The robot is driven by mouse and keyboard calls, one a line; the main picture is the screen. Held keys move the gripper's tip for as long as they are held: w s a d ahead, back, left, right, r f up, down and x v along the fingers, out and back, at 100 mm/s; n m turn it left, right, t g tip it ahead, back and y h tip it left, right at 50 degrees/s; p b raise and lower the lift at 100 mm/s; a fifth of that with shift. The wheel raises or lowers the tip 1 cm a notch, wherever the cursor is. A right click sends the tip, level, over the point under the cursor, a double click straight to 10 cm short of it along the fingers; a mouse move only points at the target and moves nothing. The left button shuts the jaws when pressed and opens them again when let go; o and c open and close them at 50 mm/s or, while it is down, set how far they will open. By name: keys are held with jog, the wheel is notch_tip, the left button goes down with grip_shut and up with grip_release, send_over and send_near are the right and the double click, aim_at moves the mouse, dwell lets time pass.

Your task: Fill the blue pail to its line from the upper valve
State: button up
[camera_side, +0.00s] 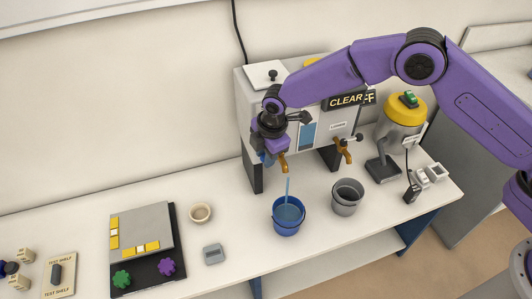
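The blue pail (287,227) stands upright on the white bench below the left orange tap (283,164) of a grey dispenser. A thin blue stream (287,188) falls from under this tap into the pail, and bluish liquid shows inside. I cannot make out the fill line or the exact level. My gripper (271,156) is right beside the left tap, at the dispenser's front. Its fingers are small and partly hidden, so I cannot tell whether they touch the tap or are shut. A second orange tap (345,151) is farther right.
A grey pail (347,204) stands right of the blue one. The dispenser (252,120) carries a "CLEAR" sign (345,101), partly behind my arm. A yellow-topped canister (402,122) is at right. A beige bowl (200,213), small grey box (213,254) and knobbed panel (145,246) lie left.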

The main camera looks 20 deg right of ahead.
grip_shut()
jog(key=shift+w+a+m, duration=0.3)
jog(key=shift+w+m, duration=0.1)
jog(key=shift+m, duration=0.5)
jog(key=w+m, duration=0.1)
jog(key=m+h, duration=0.1)
jog(key=m, duration=0.1)
jog(key=shift+w+a+m, duration=0.15)
jog(key=shift+w+m, duration=0.15)
jog(key=shift+w, duration=0.05)
jog(key=o, duration=0.9)
grip_release()
jog(key=shift+r, duration=0.1)
